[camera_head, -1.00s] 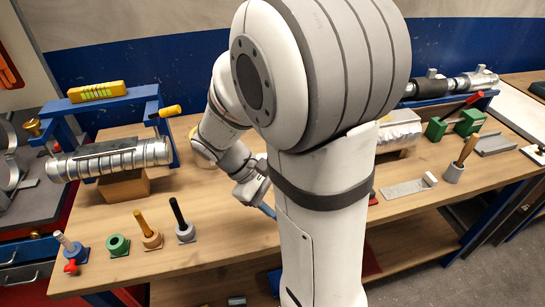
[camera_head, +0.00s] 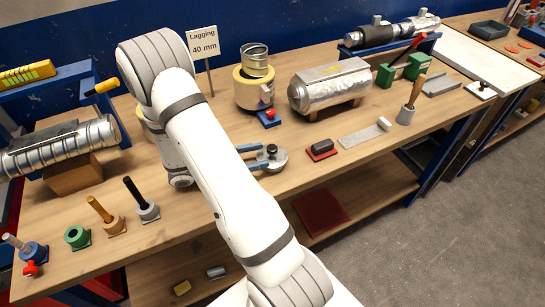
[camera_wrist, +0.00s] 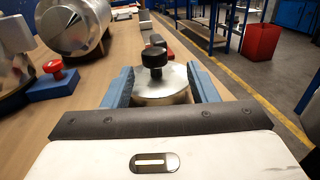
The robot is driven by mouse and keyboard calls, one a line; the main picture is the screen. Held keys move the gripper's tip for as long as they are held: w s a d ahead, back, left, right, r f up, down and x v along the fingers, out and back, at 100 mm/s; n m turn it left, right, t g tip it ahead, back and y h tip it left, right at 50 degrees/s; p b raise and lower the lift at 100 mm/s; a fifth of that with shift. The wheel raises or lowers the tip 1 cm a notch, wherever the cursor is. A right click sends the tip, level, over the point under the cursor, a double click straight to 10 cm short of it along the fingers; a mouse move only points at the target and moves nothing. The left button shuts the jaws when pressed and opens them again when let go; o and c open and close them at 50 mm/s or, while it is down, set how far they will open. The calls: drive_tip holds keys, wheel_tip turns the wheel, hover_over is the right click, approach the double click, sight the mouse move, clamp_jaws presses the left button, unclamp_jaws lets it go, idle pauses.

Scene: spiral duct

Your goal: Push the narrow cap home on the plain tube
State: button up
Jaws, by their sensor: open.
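A round silver metal cap with a black knob (camera_head: 271,150) sits low over the bench, probably resting on it. In the wrist view the cap (camera_wrist: 168,88) lies straight ahead between my blue fingers. My gripper (camera_head: 262,157) is open, with one finger on each side of the cap; I cannot tell whether they touch it. A short ribbed metal tube (camera_head: 255,58) stands upright in a yellow round holder (camera_head: 246,92). A wider silver foil-covered cylinder (camera_head: 328,85) lies on a wooden cradle. I cannot tell for sure which one is the plain tube.
A blue block with a red knob (camera_head: 269,116) adjoins the yellow holder. A "Lagging 40 mm" sign (camera_head: 204,43) stands behind. A red block with a dark top (camera_head: 321,149) and a flat metal strip (camera_head: 362,136) lie to the right. Several pegs and a ring (camera_head: 77,236) stand front left.

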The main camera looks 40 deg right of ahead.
sight(272, 147)
drive_tip(key=x, duration=0.1)
drive_tip(key=p+x, duration=0.1)
drive_tip(key=x, duration=0.3)
drive_tip(key=shift+w+d+r+p, duration=0.15)
drive_tip(key=shift+w+r+p, duration=0.15)
drive_tip(key=shift+r, duration=0.1)
drive_tip(key=shift+c, duration=0.3)
drive_tip(key=c, duration=1.1)
